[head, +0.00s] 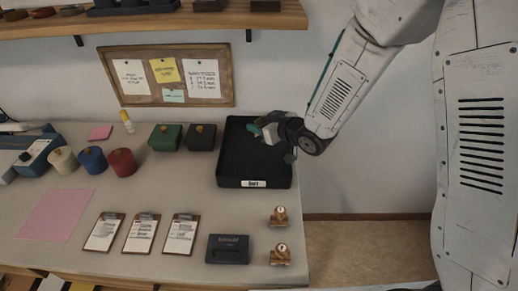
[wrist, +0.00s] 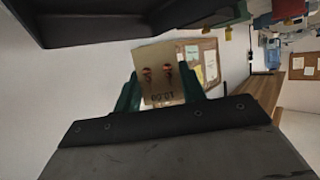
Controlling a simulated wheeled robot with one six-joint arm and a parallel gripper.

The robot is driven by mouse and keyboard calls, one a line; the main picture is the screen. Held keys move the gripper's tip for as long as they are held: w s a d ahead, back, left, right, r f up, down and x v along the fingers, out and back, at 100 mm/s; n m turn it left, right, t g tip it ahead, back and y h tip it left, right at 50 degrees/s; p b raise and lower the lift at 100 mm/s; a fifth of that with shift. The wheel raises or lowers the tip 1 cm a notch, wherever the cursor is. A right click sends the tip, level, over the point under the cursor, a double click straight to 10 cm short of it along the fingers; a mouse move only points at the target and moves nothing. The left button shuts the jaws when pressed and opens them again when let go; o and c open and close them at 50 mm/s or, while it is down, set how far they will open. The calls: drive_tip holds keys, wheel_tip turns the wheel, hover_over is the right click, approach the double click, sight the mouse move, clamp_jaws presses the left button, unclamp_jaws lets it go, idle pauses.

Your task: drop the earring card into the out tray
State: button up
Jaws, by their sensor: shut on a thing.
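The earring card (wrist: 157,82) is a tan card with two reddish earrings and dark print near its lower edge. In the wrist view it stands between the green fingers of my gripper (wrist: 165,90), which is shut on it. In the head view my gripper (head: 262,128) is over the back part of the out tray, and the card cannot be made out there. The out tray (head: 254,183) is a black open box with a white label on its front, at the right back of the table. A dark tray edge (wrist: 100,40) crosses the top left of the wrist view.
Left of the tray stand a dark box (head: 202,138) and a green box (head: 165,138). In front are a black case (head: 228,249), several clipboards (head: 140,233) and two small wooden stands (head: 280,254). A pinboard (head: 168,76) hangs behind, below a shelf (head: 150,22).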

drive_tip(key=shift+f, duration=0.45)
drive_tip(key=o, duration=1)
drive_tip(key=shift+d, duration=0.1)
drive_tip(key=v, duration=0.7)
drive_tip(key=shift+s+d+r, duration=0.15)
drive_tip(key=shift+s+d, duration=0.05)
drive_tip(key=shift+s, duration=0.1)
